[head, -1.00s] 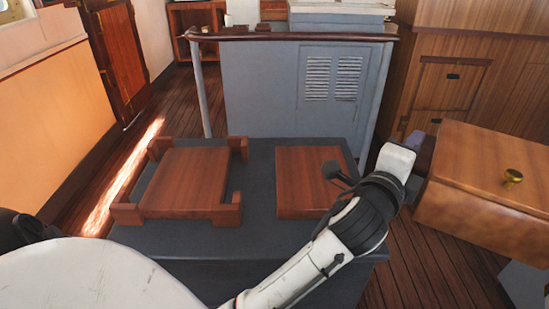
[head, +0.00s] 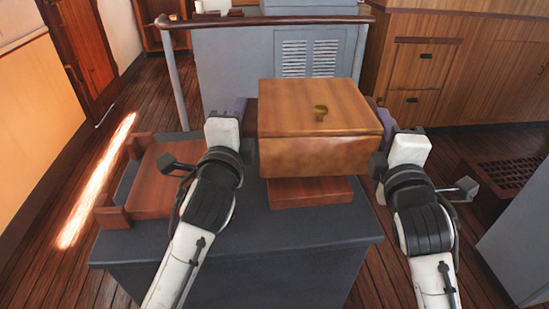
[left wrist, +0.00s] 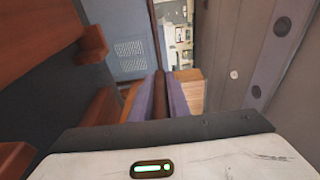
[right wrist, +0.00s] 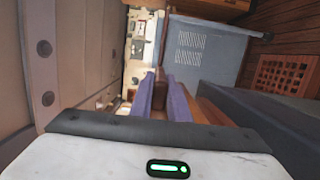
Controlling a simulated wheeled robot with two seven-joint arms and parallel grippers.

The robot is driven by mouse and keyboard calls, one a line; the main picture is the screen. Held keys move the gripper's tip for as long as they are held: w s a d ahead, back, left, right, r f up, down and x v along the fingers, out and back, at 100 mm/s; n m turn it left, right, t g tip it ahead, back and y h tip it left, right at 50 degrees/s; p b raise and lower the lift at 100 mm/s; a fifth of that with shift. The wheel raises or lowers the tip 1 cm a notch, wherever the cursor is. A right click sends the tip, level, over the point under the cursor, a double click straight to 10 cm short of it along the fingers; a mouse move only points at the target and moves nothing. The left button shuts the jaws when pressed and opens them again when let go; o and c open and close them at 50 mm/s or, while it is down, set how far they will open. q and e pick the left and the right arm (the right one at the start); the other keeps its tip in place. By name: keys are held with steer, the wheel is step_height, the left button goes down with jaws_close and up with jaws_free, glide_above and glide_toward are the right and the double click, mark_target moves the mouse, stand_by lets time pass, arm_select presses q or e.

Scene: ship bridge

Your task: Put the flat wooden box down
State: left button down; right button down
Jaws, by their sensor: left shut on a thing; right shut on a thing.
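The grey table (head: 240,240) has a reddish wooden tray with raised corners (head: 160,190) at its left, partly behind my left arm. A grey cabinet with vents (head: 220,80) and a rail stands behind. A grey block (head: 520,240) stands at right.

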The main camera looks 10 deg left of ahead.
steer(key=shift+a+r+p, duration=0.3)
steer(key=shift+a+r, duration=0.05)
steer(key=shift+r, duration=0.4)
steer(key=shift+w+a+r+p, duration=0.1)
steer(key=shift+a+r+p, duration=0.1)
steer(key=shift+r+p, duration=0.25)
arm_select(q)
steer(key=shift+s+a+r, duration=0.1)
steer(key=shift+a+r, duration=0.15)
steer(key=shift+r, duration=0.25)
steer(key=shift+s+a+r, duration=0.1)
steer(key=shift+a+r, duration=0.1)
steer(key=shift+r, duration=0.3)
arm_select(e)
steer(key=shift+f, duration=0.1)
arm_select(q)
steer(key=shift+f, duration=0.15)
arm_select(e)
steer(key=shift+f, duration=0.2)
